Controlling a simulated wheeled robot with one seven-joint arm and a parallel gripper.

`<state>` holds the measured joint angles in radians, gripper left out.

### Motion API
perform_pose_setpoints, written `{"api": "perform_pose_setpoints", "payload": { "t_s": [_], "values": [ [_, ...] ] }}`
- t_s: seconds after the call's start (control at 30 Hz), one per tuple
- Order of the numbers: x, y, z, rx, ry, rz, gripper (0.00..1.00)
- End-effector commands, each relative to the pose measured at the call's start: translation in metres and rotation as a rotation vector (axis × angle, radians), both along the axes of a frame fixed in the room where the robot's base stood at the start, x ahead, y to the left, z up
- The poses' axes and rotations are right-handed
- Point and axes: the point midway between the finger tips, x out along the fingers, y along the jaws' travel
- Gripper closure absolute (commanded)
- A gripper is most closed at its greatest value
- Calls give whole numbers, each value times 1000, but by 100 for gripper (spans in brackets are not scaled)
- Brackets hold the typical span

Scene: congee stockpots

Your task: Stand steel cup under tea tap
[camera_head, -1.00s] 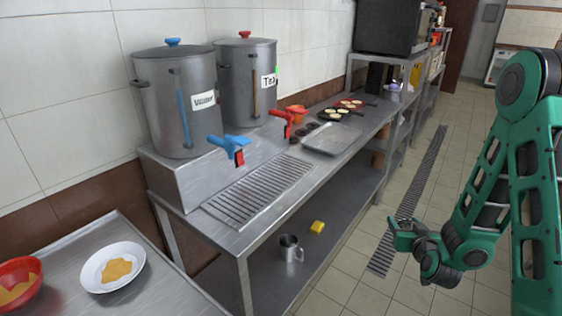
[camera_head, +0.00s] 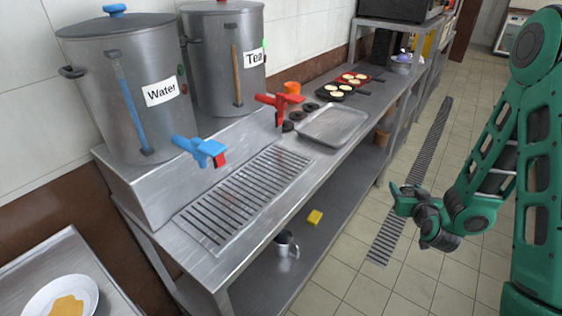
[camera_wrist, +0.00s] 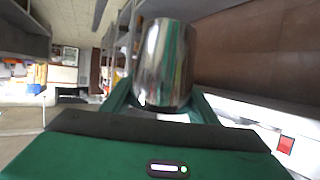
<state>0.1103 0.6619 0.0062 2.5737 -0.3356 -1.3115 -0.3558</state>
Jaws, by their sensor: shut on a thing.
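A steel cup (camera_wrist: 165,65) is between the green fingers of my gripper (camera_wrist: 163,100) in the wrist view, and my gripper is shut on it. In the head view the end of my arm (camera_head: 405,202) is over the floor, right of the counter, and I cannot make out the held cup there. The red tea tap (camera_head: 279,100) sticks out in front of the steel pot labelled Tea (camera_head: 222,70). A slatted drip tray (camera_head: 243,197) lies on the counter below and in front of the taps.
The pot labelled Water (camera_head: 125,95) and its blue tap (camera_head: 203,149) stand to the left. An empty metal tray (camera_head: 333,124) lies right of the red tap. Another steel mug (camera_head: 286,246) and a yellow sponge (camera_head: 315,217) are on the lower shelf. The slatted tray is clear.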

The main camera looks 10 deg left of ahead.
Motion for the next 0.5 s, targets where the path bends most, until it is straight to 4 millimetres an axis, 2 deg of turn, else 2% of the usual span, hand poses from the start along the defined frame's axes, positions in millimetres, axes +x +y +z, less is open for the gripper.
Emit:
{"api": "perform_pose_setpoints", "payload": {
  "t_s": [0.3,0.5],
  "values": [
    [2,26,9,-2,-4,47,69],
    [1,82,40,0,-8,158,69]
  ]
}}
